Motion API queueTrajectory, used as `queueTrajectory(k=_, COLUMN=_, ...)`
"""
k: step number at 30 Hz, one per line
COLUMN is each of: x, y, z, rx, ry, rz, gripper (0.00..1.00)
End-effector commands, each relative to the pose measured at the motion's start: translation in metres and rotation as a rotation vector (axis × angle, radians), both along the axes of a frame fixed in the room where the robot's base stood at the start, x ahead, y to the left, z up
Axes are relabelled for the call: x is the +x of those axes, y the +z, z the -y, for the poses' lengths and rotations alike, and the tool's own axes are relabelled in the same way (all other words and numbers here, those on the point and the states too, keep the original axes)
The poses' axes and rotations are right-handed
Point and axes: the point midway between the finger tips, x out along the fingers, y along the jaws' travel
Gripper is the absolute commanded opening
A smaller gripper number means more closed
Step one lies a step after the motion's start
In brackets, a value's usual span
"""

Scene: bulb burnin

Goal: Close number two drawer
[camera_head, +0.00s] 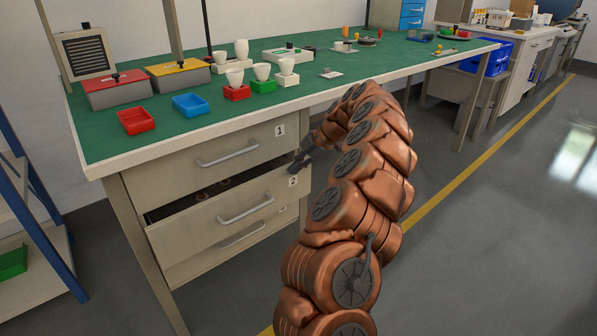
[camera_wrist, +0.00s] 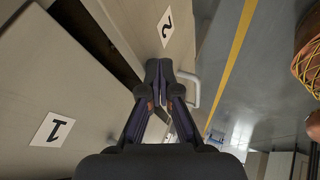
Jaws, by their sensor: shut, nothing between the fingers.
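The number two drawer (camera_head: 190,235) is partly pulled out below the number one drawer (camera_head: 180,167), and a dark gap shows its inside with some objects in it. Its front carries a "2" label and a bar handle (camera_head: 245,207). In the wrist view its front (camera_wrist: 184,22) and label (camera_wrist: 166,27) lie just beyond my fingertips. My gripper (camera_head: 293,168) is at the upper right corner of this drawer front, near the label. In the wrist view my gripper (camera_wrist: 159,66) is shut and empty, with the handle to its right. I cannot tell whether it touches the front.
A third drawer (camera_head: 230,252) sits below, mostly hidden by drawer two. The green bench top (camera_head: 300,100) holds bins, cups and boxes. A blue shelf rack (camera_head: 40,200) stands at the left. The floor (camera_head: 500,220) on the right is clear.

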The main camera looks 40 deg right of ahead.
Motion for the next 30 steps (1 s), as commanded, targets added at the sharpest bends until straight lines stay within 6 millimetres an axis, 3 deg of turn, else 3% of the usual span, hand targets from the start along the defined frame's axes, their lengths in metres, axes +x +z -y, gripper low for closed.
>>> queueTrajectory(k=10, x=0.017, y=0.000, z=-0.006, rx=0.000, ry=0.012, rz=-0.001, gripper=0.00)
queueTrajectory(k=30, x=0.012, y=-0.002, z=-0.006, rx=0.001, ry=0.011, rz=0.001, gripper=0.00)
